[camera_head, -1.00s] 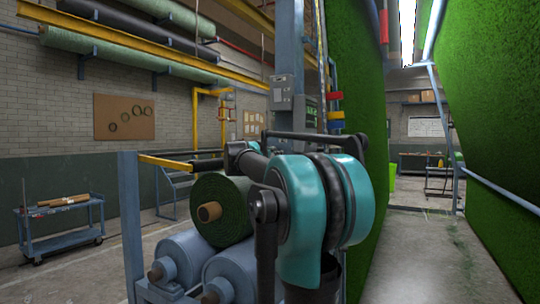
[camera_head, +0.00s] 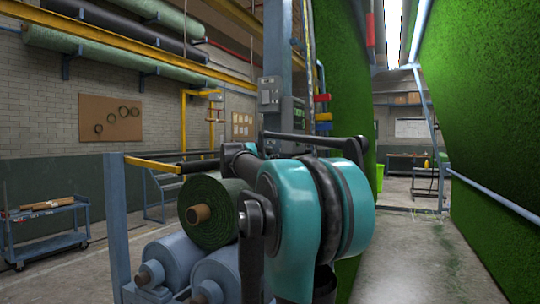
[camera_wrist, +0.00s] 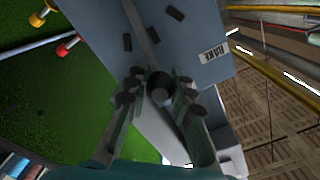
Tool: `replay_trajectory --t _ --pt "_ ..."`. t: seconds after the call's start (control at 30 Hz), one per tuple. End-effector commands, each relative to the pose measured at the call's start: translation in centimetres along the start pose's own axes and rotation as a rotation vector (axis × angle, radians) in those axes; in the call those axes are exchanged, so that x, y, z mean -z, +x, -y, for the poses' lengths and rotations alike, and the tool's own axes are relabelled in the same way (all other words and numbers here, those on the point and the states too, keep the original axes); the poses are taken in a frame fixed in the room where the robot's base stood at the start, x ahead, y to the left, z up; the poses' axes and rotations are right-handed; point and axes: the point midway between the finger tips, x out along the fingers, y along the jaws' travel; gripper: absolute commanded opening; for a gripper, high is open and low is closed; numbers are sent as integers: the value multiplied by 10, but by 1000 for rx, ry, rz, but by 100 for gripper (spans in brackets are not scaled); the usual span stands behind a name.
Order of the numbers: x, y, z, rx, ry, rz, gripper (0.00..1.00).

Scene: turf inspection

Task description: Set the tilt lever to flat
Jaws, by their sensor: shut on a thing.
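In the wrist view my gripper (camera_wrist: 158,88) has its two dark fingers closed around a dark round knob (camera_wrist: 159,84). In the head view my teal arm covers the gripper and the lever. A blue-grey post (camera_head: 277,50) with a grey box (camera_head: 270,94) stands behind the arm.
In the head view a green turf roll (camera_head: 215,212) rests on blue rollers (camera_head: 175,260) left of my arm. A tall turf sheet (camera_head: 345,70) hangs close at right. Concrete floor (camera_head: 430,250) is clear beyond.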

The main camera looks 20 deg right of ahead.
Motion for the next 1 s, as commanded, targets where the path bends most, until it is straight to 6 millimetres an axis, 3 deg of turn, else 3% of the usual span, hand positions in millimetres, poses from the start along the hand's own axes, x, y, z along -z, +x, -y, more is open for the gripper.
replay_trajectory --t 0.07,0.1,0.27,0.67,1.0 --pt "0 0 0 0 0 1 0" --pt "0 0 0 0 0 1 24" --pt "0 0 0 0 -1 0 44" --pt "0 -6 0 1 -2 1 44" --pt "-1 -68 1 3 -1 3 44"
